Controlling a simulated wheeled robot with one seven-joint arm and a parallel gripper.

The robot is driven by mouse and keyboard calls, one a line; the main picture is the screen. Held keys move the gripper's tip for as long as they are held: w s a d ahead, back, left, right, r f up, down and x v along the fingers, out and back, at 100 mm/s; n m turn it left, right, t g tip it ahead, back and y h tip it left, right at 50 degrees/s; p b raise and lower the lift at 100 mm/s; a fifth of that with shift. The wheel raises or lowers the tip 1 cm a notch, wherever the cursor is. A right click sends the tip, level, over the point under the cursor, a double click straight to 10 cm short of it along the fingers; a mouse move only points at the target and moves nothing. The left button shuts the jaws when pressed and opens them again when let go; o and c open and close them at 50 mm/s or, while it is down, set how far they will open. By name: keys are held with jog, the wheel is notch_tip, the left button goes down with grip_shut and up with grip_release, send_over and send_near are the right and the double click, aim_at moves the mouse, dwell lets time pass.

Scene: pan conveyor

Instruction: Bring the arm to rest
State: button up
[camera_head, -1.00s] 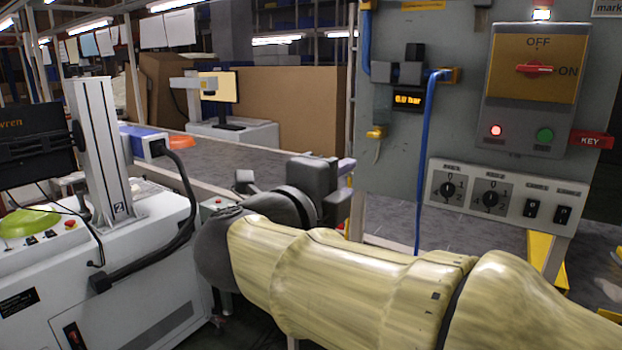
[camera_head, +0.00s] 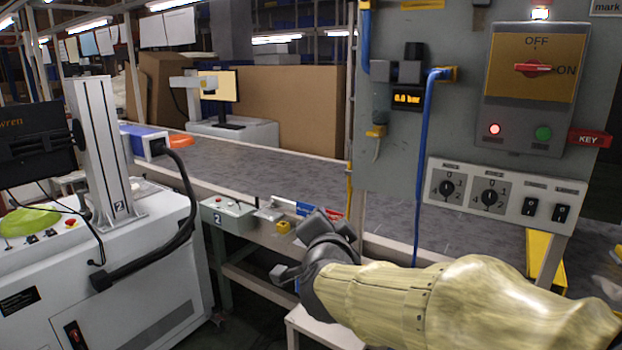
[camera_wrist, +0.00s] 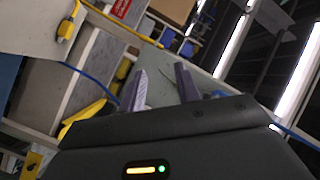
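My gripper (camera_wrist: 161,82) shows in the wrist view as two purple-grey fingers standing apart with nothing held between them. In the head view, my arm in its yellowish cover reaches in from the lower right. Its dark wrist end is in front of the conveyor's near side, below the left edge of the grey control panel (camera_head: 393,150). The fingers cannot be made out clearly in the head view.
The conveyor belt (camera_head: 250,168) runs behind my arm. A white machine (camera_head: 150,260) stands left. A blue hose (camera_head: 422,160) hangs down the panel. Floor space shows between the machine and conveyor.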

jog(key=s+d+f+n+g+y, duration=0.1)
jog(key=s+d+f+n+g, duration=0.25)
jog(key=f, duration=0.55)
jog(key=s+d+f+n+g+y, duration=0.1)
jog(key=s+d+f+n+g, duration=0.2)
jog(key=f, duration=0.6)
jog(key=s+d+f+n+g+h, duration=0.1)
jog(key=s+d+f+n+g, duration=0.1)
jog(key=s+d+f+g, duration=0.25)
jog(key=s+d+f+n+g, duration=0.1)
jog(key=s+f+n+g, duration=0.15)
jog(key=s+f, duration=0.4)
jog(key=w+p+v, duration=0.2)
jog(key=p+v, duration=1)
jog(key=w+a+r+p+v, duration=0.1)
jog(key=w+p+v, duration=0.2)
jog(key=p+v, duration=0.9)
jog(key=shift+r+m+p, duration=0.3)
jog(key=shift+r+p, duration=0.05)
jog(key=shift+r, duration=0.4)
jog(key=shift+w+d+g, duration=0.1)
jog(key=shift+g, duration=0.15)
